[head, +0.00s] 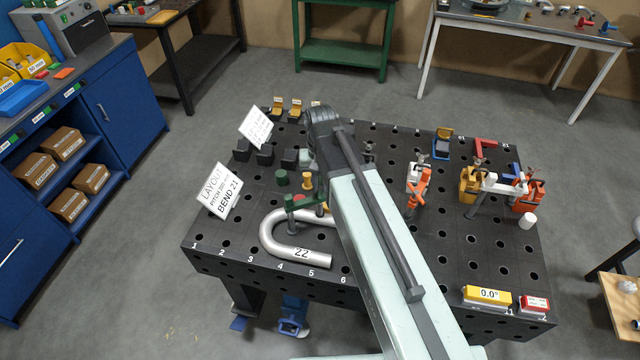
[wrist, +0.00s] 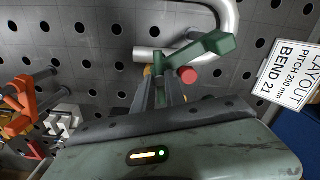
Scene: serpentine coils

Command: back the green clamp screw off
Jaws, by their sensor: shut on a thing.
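The green clamp (head: 298,201) stands over the silver bent pipe (head: 272,243), marked 22, on the dark perforated table. The wrist view shows its green arm (wrist: 208,47) crossing the pipe (wrist: 228,20), with a red round tip (wrist: 187,75) beside my fingers. My gripper (wrist: 162,76) is shut at the near end of the green arm, on the clamp screw. The screw itself is mostly hidden between the fingers. In the head view my arm covers the gripper and the right side of the clamp.
The layout sign reading BEND 21 (head: 219,190) stands left of the pipe. Orange clamps (head: 418,189) and more fixtures stand on the right of the table. A yellow angle gauge reading 0.0° (head: 487,296) lies at the front right. Dark blocks (head: 265,154) stand behind.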

